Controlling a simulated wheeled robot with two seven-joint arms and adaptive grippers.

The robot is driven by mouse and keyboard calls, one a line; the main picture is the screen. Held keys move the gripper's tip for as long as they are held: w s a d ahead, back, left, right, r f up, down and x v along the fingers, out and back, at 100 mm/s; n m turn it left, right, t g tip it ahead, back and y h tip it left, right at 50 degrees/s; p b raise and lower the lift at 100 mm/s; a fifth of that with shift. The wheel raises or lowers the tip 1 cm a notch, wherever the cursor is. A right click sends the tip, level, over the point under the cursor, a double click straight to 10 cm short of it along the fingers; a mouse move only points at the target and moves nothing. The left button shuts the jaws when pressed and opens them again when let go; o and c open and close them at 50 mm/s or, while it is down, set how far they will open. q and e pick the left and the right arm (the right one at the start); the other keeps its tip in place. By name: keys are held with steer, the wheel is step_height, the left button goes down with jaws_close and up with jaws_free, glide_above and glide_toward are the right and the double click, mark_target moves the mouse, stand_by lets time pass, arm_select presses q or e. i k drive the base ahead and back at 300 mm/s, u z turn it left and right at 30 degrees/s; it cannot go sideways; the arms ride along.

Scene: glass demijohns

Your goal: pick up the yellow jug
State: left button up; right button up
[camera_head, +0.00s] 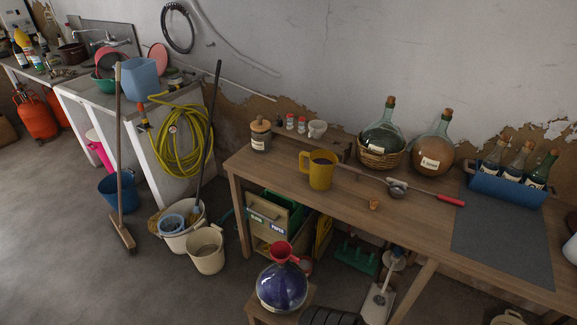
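The yellow jug (321,176) stands upright on the wooden table (420,222), near its front edge and left of the table's middle. Its handle is on the left side and its open top faces up. Neither of my grippers shows in the head view.
A labelled jar (260,138) stands left of the jug. A basketed demijohn (381,150), a brown demijohn (433,153) and a blue bottle carrier (508,186) stand to the right. A cork (374,205) lies near the front edge. A purple demijohn (281,289) with a red funnel stands below.

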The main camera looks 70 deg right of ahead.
mark_target(322, 162)
steer(key=z, duration=0.4)
steer(key=i, duration=1)
steer(key=z, duration=0.7)
